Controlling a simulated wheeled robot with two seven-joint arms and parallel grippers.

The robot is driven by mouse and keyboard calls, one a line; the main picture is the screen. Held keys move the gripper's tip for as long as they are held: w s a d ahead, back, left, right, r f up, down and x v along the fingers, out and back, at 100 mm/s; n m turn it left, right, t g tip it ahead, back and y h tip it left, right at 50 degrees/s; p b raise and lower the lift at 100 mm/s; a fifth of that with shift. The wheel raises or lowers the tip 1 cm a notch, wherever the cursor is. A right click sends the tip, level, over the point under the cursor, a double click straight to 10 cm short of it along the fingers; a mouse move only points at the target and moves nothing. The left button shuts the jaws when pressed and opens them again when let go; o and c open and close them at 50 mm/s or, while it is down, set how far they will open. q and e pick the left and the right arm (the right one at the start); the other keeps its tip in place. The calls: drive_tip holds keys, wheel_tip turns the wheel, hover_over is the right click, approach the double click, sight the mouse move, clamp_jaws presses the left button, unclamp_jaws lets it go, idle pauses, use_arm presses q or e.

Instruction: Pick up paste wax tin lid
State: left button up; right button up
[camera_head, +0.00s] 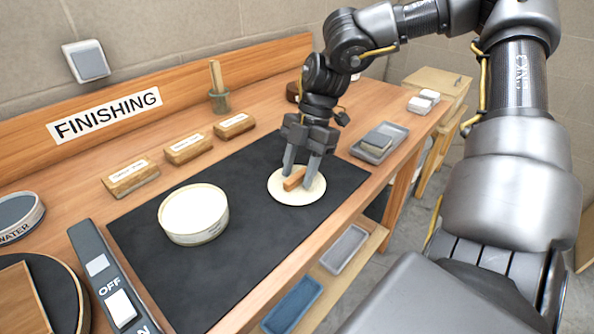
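The paste wax tin lid appears to be the cream round disc (283,195) with a wooden bar handle (294,180) on top. The fingers look open; contact with the handle is not clear. A round cream tin (194,214) stands on the mat to the left. My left gripper is not in view.
The dark mat (250,245) lies on a wooden bench. Several labelled wooden blocks (188,148) line its back edge. A grey tray with a block (378,143) is at the right. A switch panel (110,284) stands at the lower left. The mat's front middle is clear.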

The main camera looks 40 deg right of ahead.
clamp_jaws()
drive_tip(key=shift+r, duration=0.1)
